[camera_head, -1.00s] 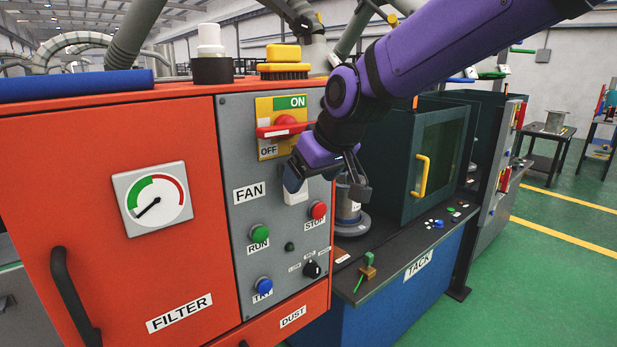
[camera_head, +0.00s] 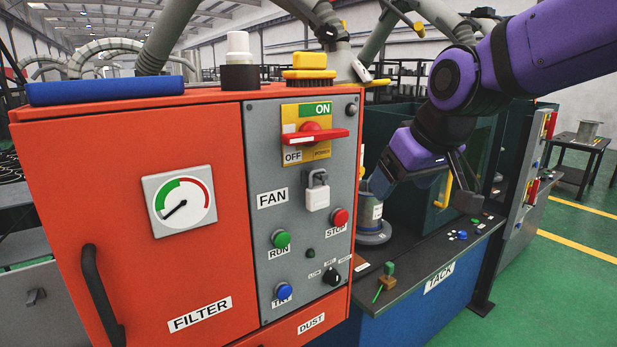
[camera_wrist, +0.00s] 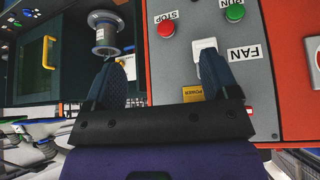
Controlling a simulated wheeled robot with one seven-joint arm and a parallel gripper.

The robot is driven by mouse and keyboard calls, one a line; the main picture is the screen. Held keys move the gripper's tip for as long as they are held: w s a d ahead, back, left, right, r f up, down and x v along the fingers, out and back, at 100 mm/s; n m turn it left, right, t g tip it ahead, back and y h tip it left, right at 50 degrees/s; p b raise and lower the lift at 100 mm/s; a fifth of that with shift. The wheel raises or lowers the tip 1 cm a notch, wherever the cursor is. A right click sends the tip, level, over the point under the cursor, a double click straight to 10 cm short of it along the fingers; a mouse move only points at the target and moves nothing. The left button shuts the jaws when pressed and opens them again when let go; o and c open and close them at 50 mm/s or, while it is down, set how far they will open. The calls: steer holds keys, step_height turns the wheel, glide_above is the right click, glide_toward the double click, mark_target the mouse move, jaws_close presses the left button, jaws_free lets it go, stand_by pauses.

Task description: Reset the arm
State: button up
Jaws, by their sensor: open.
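My gripper (camera_head: 422,190) hangs at the right of the grey control panel, above the dark bench. In the wrist view its two dark blue fingers (camera_wrist: 163,70) stand apart with nothing between them. A grey flanged cylinder (camera_head: 375,230) stands upright on the bench, partly hidden behind my gripper. It also shows in the wrist view (camera_wrist: 105,38), apart from the fingers. My purple arm comes in from the upper right.
The orange filter cabinet (camera_head: 135,190) and its panel stand at left, with a red switch handle (camera_head: 315,136) and white padlock (camera_head: 317,195). A dark-green booth (camera_head: 400,120) with a yellow handle is behind my gripper. Green floor lies right.

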steer(key=s+d+f+m+h, duration=0.1)
steer(key=s+d+m, duration=0.3)
steer(key=s+d, duration=1)
steer(key=s+h, duration=0.1)
steer(key=s, duration=0.1)
steer(key=shift+s+d+f+m+g, duration=0.3)
steer(key=shift+s+f+m, duration=0.05)
steer(key=shift+m, duration=0.05)
